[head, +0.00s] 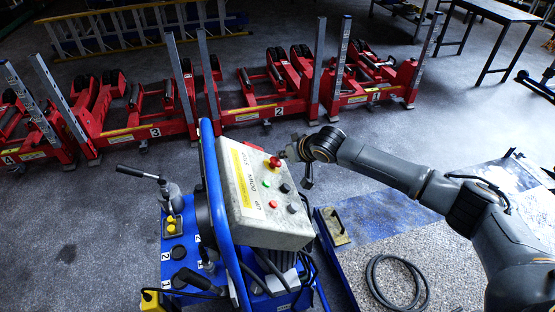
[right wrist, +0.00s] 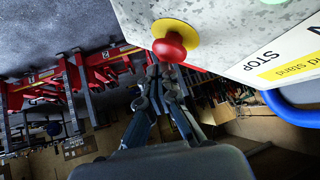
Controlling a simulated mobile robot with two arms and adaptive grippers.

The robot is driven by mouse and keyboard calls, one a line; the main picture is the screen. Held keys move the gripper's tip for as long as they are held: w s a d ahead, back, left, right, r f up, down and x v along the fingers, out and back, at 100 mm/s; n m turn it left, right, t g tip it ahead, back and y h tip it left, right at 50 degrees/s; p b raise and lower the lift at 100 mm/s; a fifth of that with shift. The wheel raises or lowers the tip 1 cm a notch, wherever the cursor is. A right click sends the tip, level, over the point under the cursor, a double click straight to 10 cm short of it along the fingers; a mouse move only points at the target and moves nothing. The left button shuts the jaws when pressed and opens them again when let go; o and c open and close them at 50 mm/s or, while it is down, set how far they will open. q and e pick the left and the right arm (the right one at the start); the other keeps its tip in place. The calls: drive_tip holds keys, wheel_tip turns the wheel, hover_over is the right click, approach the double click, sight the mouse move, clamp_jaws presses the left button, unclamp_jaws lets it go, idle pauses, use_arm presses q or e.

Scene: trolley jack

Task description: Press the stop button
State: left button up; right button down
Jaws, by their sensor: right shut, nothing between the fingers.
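The stop button (head: 274,162) is a red mushroom knob on a yellow round base, at the top right corner of a grey control box (head: 240,185). In the right wrist view the red knob (right wrist: 170,47) stands out from the box face, near the printed word STOP. My right gripper (head: 288,152) is shut and empty, just to the right of the button. In the right wrist view its fingertips (right wrist: 163,72) overlap the lower edge of the knob; I cannot tell whether they touch it. My left gripper is not in view.
The box carries other small buttons, including a green one (head: 266,184) and a lower red one (head: 273,204). A blue tube frame (head: 213,180) runs along its left side. Red numbered lifting jacks (head: 255,112) stand behind. A black hose (head: 374,288) lies coiled at lower right.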

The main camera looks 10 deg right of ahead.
drive_tip(key=shift+a+f, duration=0.3)
drive_tip(key=shift+f, duration=0.2)
idle(0.8)
drive_tip(key=shift+d+r+p, duration=0.6)
drive_tip(key=shift+r+p, duration=0.2)
drive_tip(key=shift+p, duration=0.1)
drive_tip(key=shift+r, duration=0.1)
drive_tip(key=d+r+p, duration=0.3)
drive_tip(key=p, duration=0.1)
drive_tip(key=shift+r, duration=0.35)
drive_tip(key=shift+f, duration=0.1)
idle(0.4)
